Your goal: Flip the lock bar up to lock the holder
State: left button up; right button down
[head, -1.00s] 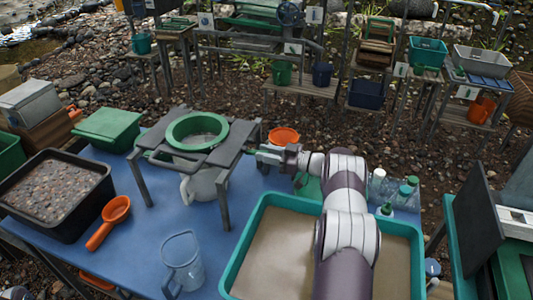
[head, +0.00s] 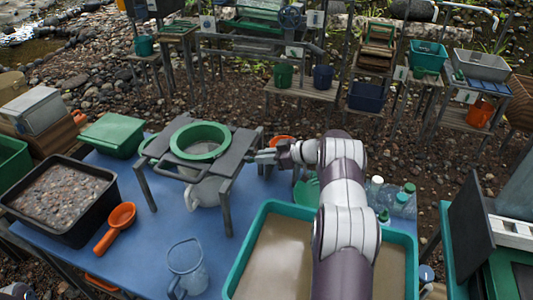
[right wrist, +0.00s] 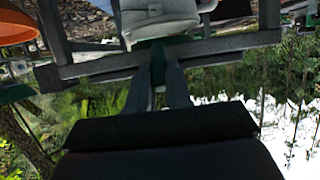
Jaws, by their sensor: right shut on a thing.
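The holder is a grey stand (head: 231,158) with two flat side plates and a green ring (head: 200,158) set in its middle. A grey bar (head: 178,175) runs along its near side; I cannot tell clearly whether it is the lock bar. My right gripper (head: 262,156) is at the stand's right edge. It is shut on a small part that is mostly hidden, likely the lock bar's end. In the right wrist view the dark fingers (right wrist: 159,90) close by a green piece (right wrist: 158,62), just under a grey crossbar (right wrist: 215,46).
A white jug (head: 204,191) stands under the holder. An orange bowl (head: 281,141) is behind my right gripper. A teal tub (head: 234,258) lies under my right arm, with bottles (head: 402,204) to its right. A black gravel tray (head: 94,212), orange scoop (head: 119,217) and clear pitcher (head: 187,268) are leftward.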

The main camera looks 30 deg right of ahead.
jog(key=shift+w+a+r+g+h+p, duration=0.2)
jog(key=shift+r+g+h+p, duration=0.3)
jog(key=shift+p, duration=0.65)
pick_arm(q)
jog(key=shift+r+p, duration=0.5)
jog(key=shift+r, duration=1.6)
pick_arm(e)
jog(key=shift+w+a+g+h, duration=0.1)
jog(key=shift+g+h, duration=0.2)
jog(key=shift+g, duration=0.1)
jog(key=c, duration=1)
grip_release()
jog(key=shift+c, duration=0.2)
pick_arm(q)
notch_tip(320, 180, down, 2)
jog(key=shift+f+b, duration=0.15)
jog(key=shift+b, duration=1)
pick_arm(e)
jog(key=v, duration=1.2)
jog(key=shift+d+r, duration=0.2)
jog(key=shift+r, duration=0.05)
